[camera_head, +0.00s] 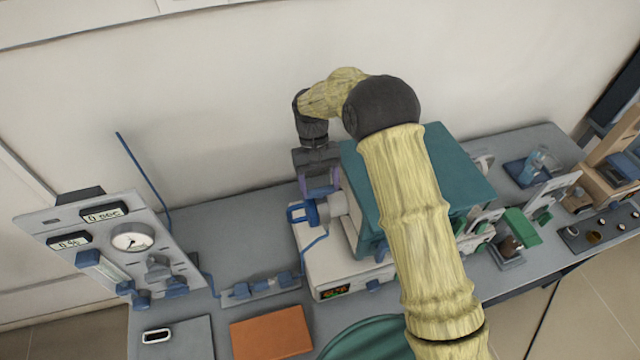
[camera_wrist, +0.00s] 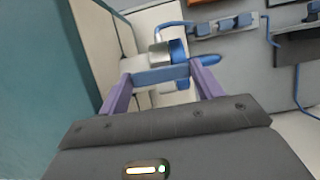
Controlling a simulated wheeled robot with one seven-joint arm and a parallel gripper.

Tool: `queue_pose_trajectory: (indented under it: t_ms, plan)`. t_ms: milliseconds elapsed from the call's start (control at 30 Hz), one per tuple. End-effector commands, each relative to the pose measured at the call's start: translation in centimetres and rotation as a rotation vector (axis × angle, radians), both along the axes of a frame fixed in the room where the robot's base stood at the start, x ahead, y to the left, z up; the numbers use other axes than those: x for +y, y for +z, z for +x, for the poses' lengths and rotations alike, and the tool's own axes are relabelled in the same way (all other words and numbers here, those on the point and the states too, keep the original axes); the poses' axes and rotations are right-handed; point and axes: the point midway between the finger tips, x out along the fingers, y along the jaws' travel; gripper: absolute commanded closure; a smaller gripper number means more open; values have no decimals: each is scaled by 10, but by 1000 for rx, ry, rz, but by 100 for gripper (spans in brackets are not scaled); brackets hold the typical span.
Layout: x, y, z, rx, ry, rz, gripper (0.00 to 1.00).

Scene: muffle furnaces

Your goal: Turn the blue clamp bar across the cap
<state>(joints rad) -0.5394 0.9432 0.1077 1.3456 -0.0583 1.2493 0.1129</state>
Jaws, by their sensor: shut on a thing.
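The blue clamp bar (camera_wrist: 160,76) lies between the two purple fingers of my gripper (camera_wrist: 160,80) in the wrist view, one finger at each end. My gripper is shut on it. The silver-grey cap (camera_wrist: 157,56) sits just beyond the bar, with a blue part and a blue knob beside it. In the head view, my gripper (camera_head: 318,186) reaches down at the left side of the teal furnace (camera_head: 462,165). The blue bar (camera_head: 298,213) shows below the fingers, and the pale cap (camera_head: 338,204) is to its right. The fingers partly hide the bar.
A gauge panel (camera_head: 110,245) stands at the left. A blue-fitted strip (camera_head: 262,290) and an orange pad (camera_head: 270,332) lie in front. A blue tube (camera_head: 316,243) runs from the bar's area. The wall is close behind; bare bench (camera_head: 235,235) lies left of the furnace.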

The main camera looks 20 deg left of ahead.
Motion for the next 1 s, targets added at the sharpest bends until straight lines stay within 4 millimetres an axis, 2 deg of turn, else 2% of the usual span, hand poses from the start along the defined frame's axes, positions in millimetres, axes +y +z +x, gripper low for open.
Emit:
queue_pose_trajectory:
  t_ms: [500,533,633,1000]
  plan:
    - [1,1,1,-6,31,4,57]
    - [1,1,1,-6,31,4,33]
    - [1,1,1,-4,30,3,13]
    - [1,3,2,-2,29,2,13]
